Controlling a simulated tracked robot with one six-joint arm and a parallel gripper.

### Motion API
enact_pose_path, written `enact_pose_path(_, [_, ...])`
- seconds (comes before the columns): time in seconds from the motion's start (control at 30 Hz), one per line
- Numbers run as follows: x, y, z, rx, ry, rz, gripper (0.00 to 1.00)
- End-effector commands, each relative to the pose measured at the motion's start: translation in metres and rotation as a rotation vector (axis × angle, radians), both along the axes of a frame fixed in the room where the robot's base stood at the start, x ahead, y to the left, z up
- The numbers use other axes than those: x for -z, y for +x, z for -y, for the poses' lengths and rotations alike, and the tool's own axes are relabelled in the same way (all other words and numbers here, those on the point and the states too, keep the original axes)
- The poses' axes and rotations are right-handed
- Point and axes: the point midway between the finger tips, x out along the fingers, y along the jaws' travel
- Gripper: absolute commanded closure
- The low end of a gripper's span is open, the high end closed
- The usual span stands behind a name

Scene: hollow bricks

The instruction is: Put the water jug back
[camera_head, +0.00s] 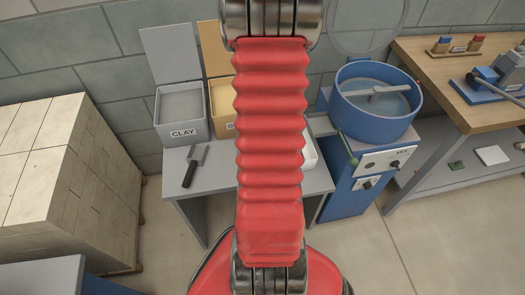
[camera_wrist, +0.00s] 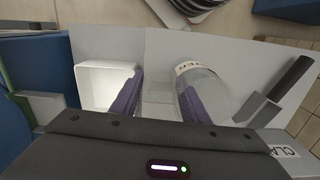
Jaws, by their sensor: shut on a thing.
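The water jug (camera_wrist: 207,92) is a clear vessel with a pale lettered label near one end, in the wrist view. My gripper (camera_wrist: 157,90) has two purple fingers, set apart, and is shut on the jug. The right finger overlaps the jug's left side; the exact grip area between the fingers is faint and hard to make out. The jug is over or on the light grey table, and I cannot tell whether it touches it. In the head view my red arm hides the gripper and the jug.
A white square tray (camera_wrist: 105,85) lies left of my gripper. A dark-handled scoop (camera_head: 193,166) lies on the grey table (camera_head: 188,210), before the clay bin (camera_head: 182,112). A blue mixer (camera_head: 375,105) stands right of the table. Stacked pale bricks (camera_head: 50,180) stand at left.

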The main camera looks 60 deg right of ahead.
Motion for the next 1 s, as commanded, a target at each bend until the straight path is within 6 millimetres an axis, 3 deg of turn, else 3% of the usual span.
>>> enact_pose_path(0.47, [0.0067,0.0001,0.0002,0.000,-0.001,0.001,1.00])
enact_pose_path(0.5, [0.0064,0.0001,0.0004,0.000,-0.001,0.001,0.56])
enact_pose_path(0.77, [0.0063,-0.0001,0.0003,0.000,-0.001,0.001,0.38])
enact_pose_path(1.0, [0.0063,-0.0001,0.0003,0.001,0.000,0.000,0.37])
